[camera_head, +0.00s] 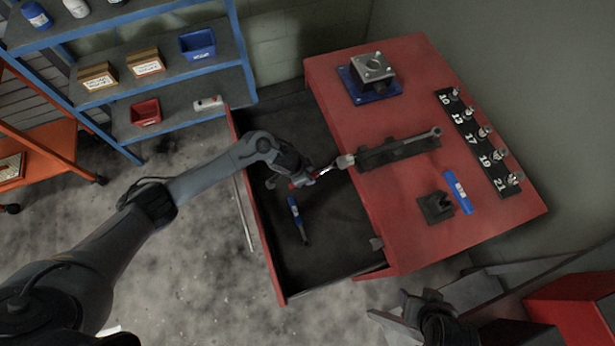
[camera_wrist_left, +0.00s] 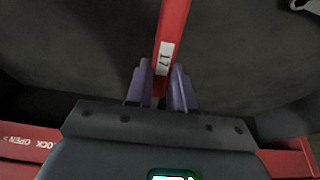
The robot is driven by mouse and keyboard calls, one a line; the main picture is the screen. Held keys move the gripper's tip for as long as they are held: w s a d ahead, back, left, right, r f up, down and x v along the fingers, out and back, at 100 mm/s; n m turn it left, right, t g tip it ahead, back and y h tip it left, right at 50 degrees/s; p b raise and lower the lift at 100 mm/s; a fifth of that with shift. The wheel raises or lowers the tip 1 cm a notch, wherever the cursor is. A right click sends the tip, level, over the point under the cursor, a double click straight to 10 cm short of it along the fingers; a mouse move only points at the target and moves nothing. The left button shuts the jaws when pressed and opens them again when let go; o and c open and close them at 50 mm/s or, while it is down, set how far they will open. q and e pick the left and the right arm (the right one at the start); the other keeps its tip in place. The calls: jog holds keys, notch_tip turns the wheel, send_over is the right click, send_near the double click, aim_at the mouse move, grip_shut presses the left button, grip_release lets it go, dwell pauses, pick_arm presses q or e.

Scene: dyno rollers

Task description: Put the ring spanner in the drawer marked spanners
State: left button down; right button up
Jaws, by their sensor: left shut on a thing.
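My left gripper (camera_head: 303,179) hangs over the open drawer (camera_head: 262,255) of the red cabinet. In the left wrist view the gripper (camera_wrist_left: 161,88) is shut on a red spanner (camera_wrist_left: 170,35) with a white label reading 17. The spanner's far end runs out of that view, and its ring is hidden there. In the head view only a small red piece of it shows beside the fingers. I see no drawer marking that reads spanners. My right gripper (camera_head: 437,322) is dark and low at the bottom of the head view, away from the cabinet; its jaws are unclear.
A blue-handled tool (camera_head: 297,220) lies in the drawer. A blue shelf (camera_head: 180,85) stands left.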

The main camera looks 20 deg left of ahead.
pick_arm(q)
jog(key=shift+f, duration=0.4)
jog(key=shift+f, duration=0.25)
jog(key=c, duration=1)
grip_release()
jog(key=shift+r, duration=0.1)
